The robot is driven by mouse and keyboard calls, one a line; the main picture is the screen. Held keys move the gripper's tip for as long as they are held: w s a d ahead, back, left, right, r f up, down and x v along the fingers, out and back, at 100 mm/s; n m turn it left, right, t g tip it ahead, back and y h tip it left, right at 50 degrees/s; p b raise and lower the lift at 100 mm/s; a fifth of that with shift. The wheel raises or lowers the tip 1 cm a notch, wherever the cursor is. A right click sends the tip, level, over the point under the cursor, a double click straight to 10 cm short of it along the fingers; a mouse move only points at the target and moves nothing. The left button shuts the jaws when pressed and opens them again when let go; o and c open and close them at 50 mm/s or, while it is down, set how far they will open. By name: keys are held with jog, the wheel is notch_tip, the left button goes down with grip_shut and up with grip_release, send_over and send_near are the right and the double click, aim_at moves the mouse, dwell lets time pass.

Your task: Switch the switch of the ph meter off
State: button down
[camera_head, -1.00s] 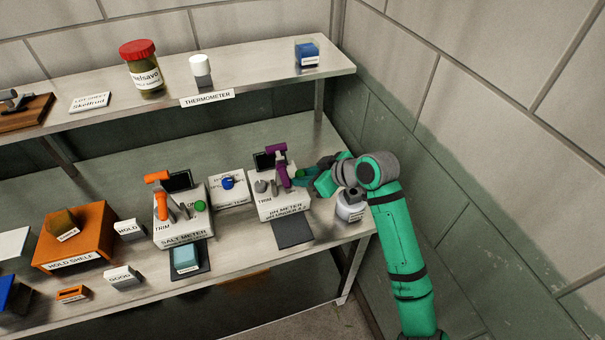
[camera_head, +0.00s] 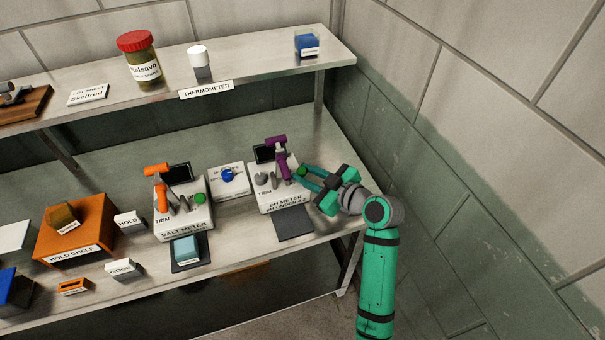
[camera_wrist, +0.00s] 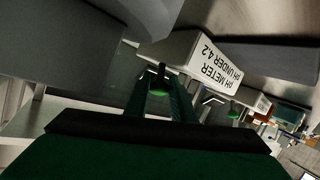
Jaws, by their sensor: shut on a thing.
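The pH meter (camera_head: 282,202) is a white box with a grey knob, a dark screen and a purple probe (camera_head: 280,158), on the lower shelf at the right. Its label panel (camera_wrist: 215,62) shows in the wrist view. At its right side is a green-tipped switch (camera_head: 302,171), which also shows in the wrist view (camera_wrist: 158,92). My gripper (camera_head: 308,176) reaches in from the right, its two green fingers on either side of the switch and shut on it. The fingers partly hide the switch's base. I cannot tell the switch's position.
The salt meter (camera_head: 184,222), with an orange probe and its own green-tipped switch (camera_head: 200,199), stands to the left. A white box with a blue knob (camera_head: 227,175) sits between the meters. A dark pad (camera_head: 294,222) lies in front. The upper shelf (camera_head: 265,62) overhangs behind.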

jog(key=shift+s+d, duration=0.15)
jog(key=c, duration=1.7)
grip_release()
jog(key=shift+o, duration=0.2)
jog(key=v, duration=1.1)
